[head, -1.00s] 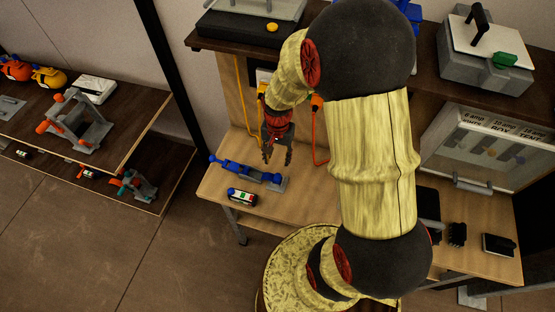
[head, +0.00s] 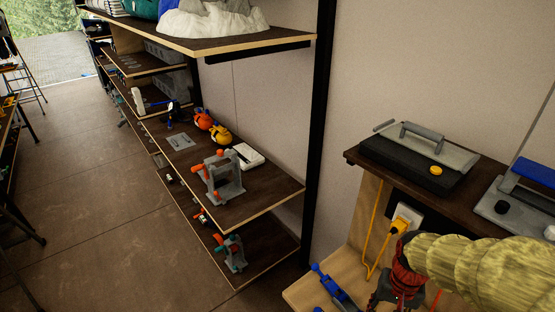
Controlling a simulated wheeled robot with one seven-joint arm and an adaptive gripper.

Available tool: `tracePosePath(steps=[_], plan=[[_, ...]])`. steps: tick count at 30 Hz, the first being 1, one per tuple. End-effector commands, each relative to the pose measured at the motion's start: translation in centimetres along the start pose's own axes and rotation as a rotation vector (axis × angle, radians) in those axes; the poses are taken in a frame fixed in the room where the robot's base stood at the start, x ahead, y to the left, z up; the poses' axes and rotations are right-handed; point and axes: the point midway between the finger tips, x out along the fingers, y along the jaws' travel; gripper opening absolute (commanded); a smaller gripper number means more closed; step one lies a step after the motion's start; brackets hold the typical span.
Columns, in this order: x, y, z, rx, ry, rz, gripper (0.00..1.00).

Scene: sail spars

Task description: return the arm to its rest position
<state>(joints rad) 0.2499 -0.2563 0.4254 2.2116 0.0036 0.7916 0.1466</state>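My arm (head: 485,270), in pale yellow covers, reaches in from the right edge at the lower right. It ends in a red wrist and my dark gripper (head: 396,303) at the bottom edge. The fingers look spread with a gap between them and nothing held, though their tips are partly cut off by the frame. My gripper is over the light wooden workbench (head: 312,290), to the right of a blue clamp-like tool (head: 333,287). Most of the arm and my base are out of view.
A dark raised shelf (head: 363,166) behind the gripper carries a black case with a grey lid (head: 420,158). A yellow cable (head: 371,235) hangs beside a socket. Long shelves (head: 270,196) with tools stand left. The floor (head: 80,200) farther left is clear.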

Motion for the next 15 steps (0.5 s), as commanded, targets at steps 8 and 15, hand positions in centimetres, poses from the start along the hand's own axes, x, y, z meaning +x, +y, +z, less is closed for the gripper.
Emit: tracePosePath(steps=[8, 15], plan=[[-2.3, -2.5, 4.5, -0.25, 0.219, -0.024, 0.4], [-3.3, -4.3, 7.4, -0.35, 0.437, -0.068, 0.4]])
